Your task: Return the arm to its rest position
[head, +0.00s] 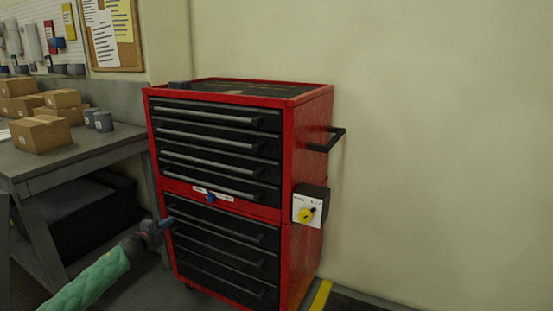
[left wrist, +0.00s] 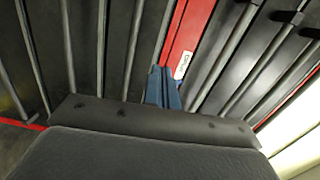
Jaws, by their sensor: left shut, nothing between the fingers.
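My left gripper (head: 164,224) has blue fingertips and is at the front left of the red tool cabinet (head: 308,147), near the left ends of the lower drawer handles. It is shut and empty. Its blue fingers also show in the left wrist view (left wrist: 164,88), pointing at the cabinet front, with the red band (left wrist: 184,45) beyond them. I cannot tell whether they touch the cabinet. My left arm, in a green sleeve, comes in from the lower left. My right gripper is in neither view.
A blue knob (head: 210,197) with white labels sits on the cabinet's red band. A white plate with a yellow knob (head: 306,215) and a black handle (head: 328,140) are on its right side. A workbench (head: 75,158) with cardboard boxes (head: 40,134) stands at the left.

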